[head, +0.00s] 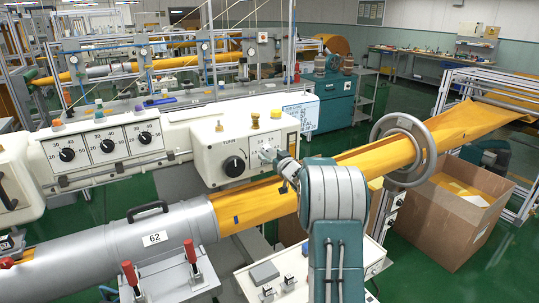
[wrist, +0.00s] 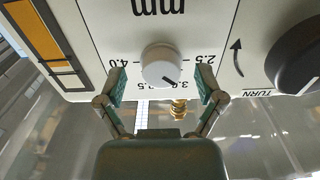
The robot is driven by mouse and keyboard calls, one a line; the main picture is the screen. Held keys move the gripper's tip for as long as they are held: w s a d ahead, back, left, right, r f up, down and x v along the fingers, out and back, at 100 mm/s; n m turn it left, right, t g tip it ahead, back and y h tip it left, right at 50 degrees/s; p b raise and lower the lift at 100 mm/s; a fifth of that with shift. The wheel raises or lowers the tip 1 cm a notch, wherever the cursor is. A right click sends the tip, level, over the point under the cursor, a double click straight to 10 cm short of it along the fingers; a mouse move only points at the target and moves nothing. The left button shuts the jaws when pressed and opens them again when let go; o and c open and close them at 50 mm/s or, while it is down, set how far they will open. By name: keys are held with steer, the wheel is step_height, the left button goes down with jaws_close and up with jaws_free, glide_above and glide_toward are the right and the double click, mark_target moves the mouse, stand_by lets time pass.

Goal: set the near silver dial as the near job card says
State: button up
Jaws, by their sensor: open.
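The silver dial (wrist: 161,64) sits on a cream panel marked in mm, upside down in the wrist view. Its dark pointer line aims to the lower right, near the 3.0 mark; the scale shows 2.5, 3.0, 3.5 and 4.0. My gripper (wrist: 161,84) is open, with one finger on each side of the dial; I cannot tell whether they touch it. In the head view my gripper (head: 283,165) is at the panel's right part and partly hides the dial. A white card with a blue top (head: 301,110) stands behind the panel; its writing is too small to read.
A black TURN knob (head: 235,166) is left of the dial, and a brass knob (head: 255,120) stands above. An orange felt tube (head: 380,153) runs below and through a grey ring (head: 426,150). Three black dials (head: 107,146) are farther left.

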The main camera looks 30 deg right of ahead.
steer(key=shift+w, duration=0.4)
steer(key=c, duration=1.1)
steer(key=shift+c, duration=0.2)
steer(key=shift+m, duration=1.8)
